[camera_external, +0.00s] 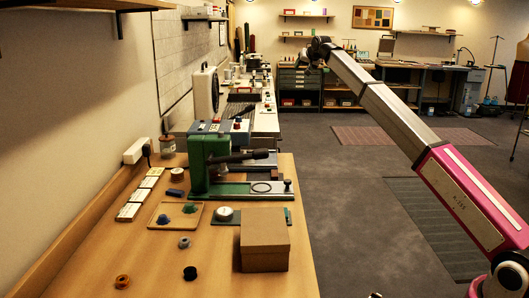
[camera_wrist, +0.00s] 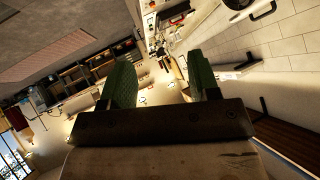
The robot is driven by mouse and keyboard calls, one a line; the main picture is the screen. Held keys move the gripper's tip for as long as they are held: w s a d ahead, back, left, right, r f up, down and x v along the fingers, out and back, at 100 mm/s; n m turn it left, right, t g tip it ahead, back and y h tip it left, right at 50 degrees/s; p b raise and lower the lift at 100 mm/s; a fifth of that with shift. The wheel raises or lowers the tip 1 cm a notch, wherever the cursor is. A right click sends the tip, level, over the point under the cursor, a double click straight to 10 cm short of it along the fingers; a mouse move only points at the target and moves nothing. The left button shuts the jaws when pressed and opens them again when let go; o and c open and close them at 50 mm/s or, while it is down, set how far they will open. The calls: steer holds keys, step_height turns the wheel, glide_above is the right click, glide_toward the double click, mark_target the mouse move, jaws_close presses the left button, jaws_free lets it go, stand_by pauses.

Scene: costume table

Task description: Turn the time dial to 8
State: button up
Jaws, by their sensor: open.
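A white round knob (camera_external: 225,213) sits on a green plate at the front of the table. A blue box (camera_external: 224,127) with red and dark knobs on top stands behind the green press (camera_external: 208,163). I cannot tell which of these is the time dial; no numbers are readable. My gripper (camera_external: 318,52) is high up, to the right of and well above the table, far from both. In the wrist view my gripper (camera_wrist: 163,75) shows two green fingers apart with nothing between them. That view is tilted and shows the room.
A brown cardboard box (camera_external: 265,240) stands beside the white knob at the table's right edge. Small spools (camera_external: 190,272) lie at the front left, and a wooden tray (camera_external: 160,222) holds coloured pieces.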

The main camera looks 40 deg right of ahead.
steer(key=w+a+f+g+y, duration=0.1)
steer(key=w+a+f+g, duration=0.2)
steer(key=a, duration=0.7)
steer(key=w+a+f+g+y, duration=0.2)
steer(key=w+a, duration=0.1)
steer(key=a, duration=0.7)
steer(key=g, duration=0.5)
glide_above(239, 119)
steer(key=w, duration=0.1)
step_height(239, 119, down, 3)
steer(key=shift+m, duration=0.4)
steer(key=f, duration=1)
steer(key=shift+d+f, duration=0.25)
steer(key=shift+d, duration=0.1)
steer(key=c, duration=0.9)
